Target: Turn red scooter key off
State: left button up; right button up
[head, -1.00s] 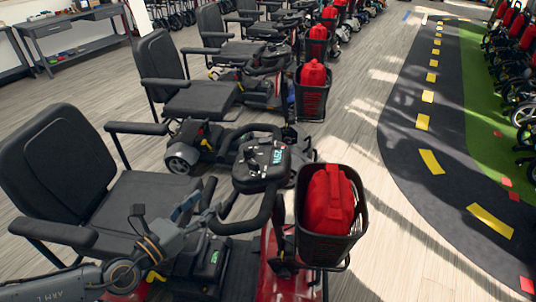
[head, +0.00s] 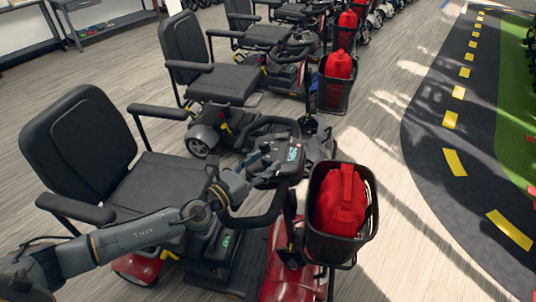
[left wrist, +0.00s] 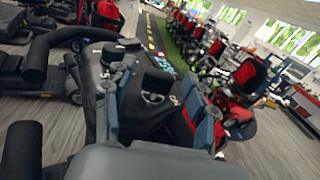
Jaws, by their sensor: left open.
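The nearest scooter, with red bodywork (head: 285,260), stands at the front of the row. Its dark control console (head: 290,158) sits on the handlebar and carries a small lit display. My left gripper (head: 258,168) is over the seat side of this console. In the left wrist view my left gripper (left wrist: 155,105) is open, one finger on each side of the picture. Between and beyond the fingers are the console top and a dark round knob (left wrist: 158,82). I cannot make out the key clearly or tell whether a finger touches anything. My right gripper is not in view.
A black front basket (head: 313,238) holds a red bag (head: 341,200). The black seat (head: 155,188) and its armrest lie beside my left arm. More scooters stand behind in a row. Open wooden floor lies right of the basket, before a dark road mat (head: 425,150).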

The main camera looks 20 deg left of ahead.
pick_arm(q)
jog(key=shift+w+d, duration=0.25)
jog(key=shift+w, duration=0.25)
jog(key=shift+w+d, duration=0.2)
jog(key=shift+w, duration=0.2)
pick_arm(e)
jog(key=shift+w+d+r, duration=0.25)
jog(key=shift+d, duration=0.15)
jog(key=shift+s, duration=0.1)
